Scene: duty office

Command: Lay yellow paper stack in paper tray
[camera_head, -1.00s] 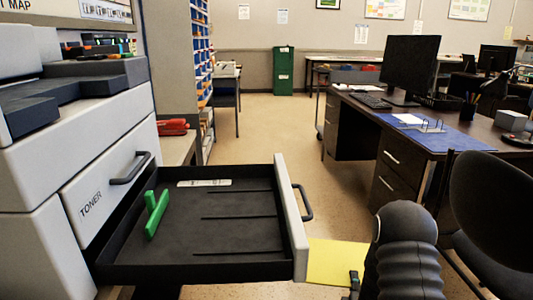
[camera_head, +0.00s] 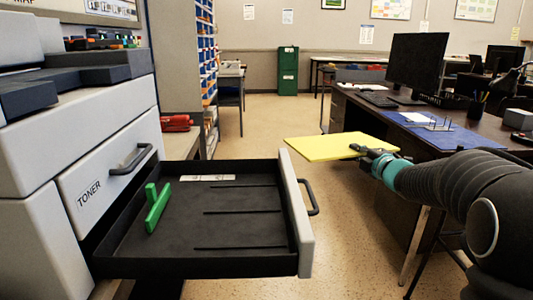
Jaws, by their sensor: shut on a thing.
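The yellow paper stack (camera_head: 322,149) is a flat, roughly level sheet-shaped stack held in the air. My gripper (camera_head: 366,151) is shut on its right edge, with my arm reaching in from the right. The stack is beyond and to the right of the paper tray, near the far end of the tray's front panel. The paper tray (camera_head: 225,252) is a black open drawer pulled out of the copier, with a white front panel and dark handle. A green guide (camera_head: 157,207) stands at its left side. The tray's floor is otherwise bare of paper.
The white copier (camera_head: 110,165) with a TONER drawer stands at the left, its handle (camera_head: 133,160) jutting out. A brown desk (camera_head: 440,135) with monitor and blue mat is at the right behind my arm. Open floor lies beyond the tray.

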